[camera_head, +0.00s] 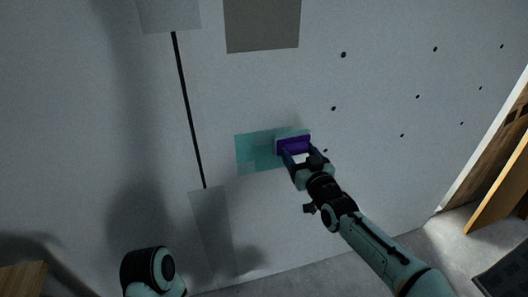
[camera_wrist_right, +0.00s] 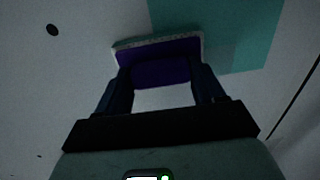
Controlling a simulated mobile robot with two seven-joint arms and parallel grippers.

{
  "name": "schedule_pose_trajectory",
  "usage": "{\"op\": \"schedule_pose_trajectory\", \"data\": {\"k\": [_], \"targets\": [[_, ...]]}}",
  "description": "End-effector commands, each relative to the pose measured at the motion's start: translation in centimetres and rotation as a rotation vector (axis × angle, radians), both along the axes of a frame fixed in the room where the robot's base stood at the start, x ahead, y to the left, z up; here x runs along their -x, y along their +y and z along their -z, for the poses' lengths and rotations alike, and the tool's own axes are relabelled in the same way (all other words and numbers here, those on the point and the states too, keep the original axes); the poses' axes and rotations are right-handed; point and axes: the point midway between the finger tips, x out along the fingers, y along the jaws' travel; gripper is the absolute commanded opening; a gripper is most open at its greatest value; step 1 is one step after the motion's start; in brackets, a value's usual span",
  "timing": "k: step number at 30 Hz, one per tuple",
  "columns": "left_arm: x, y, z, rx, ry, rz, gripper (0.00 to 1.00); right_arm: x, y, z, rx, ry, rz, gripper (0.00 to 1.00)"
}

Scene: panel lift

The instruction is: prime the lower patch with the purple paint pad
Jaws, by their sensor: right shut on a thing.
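The purple paint pad (camera_head: 293,145), with a pale front edge, is at the upper right corner of the teal lower patch (camera_head: 256,150) on the wall. My right gripper (camera_head: 302,158) is shut on the pad. In the right wrist view the pad (camera_wrist_right: 160,66) sits between the fingers (camera_wrist_right: 160,90), and the patch (camera_wrist_right: 250,28) lies beside and behind it. The patch is mostly teal, with a duller area near its lower edge. Whether the pad touches the wall is hard to tell. My left arm shows at the bottom left, but its gripper cannot be made out.
A grey patch (camera_head: 262,24) is higher on the wall, and a pale panel (camera_head: 168,14) is at the top left. A dark strip (camera_head: 188,110) runs down the wall. Several dark holes dot the right side.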

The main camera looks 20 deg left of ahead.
Motion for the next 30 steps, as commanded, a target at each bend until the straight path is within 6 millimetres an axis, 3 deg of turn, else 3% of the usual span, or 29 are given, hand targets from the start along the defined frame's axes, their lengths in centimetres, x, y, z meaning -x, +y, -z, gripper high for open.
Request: {"op": "schedule_pose_trajectory", "data": {"k": [13,23,30], "targets": [[0.2,0.0,-0.6,0.000,0.001,0.000,0.43,3.4,4.7,-0.2,-0.001,-0.001,-0.007,0.37],[0.3,0.0,-1.3,0.000,0.001,0.000,0.43,4.4,6.2,-0.1,0.002,-0.001,-0.004,0.37],[0.5,0.0,-2.8,0.000,-0.001,0.000,0.43,6.0,8.6,-0.3,0.002,-0.001,-0.005,0.37]]}}
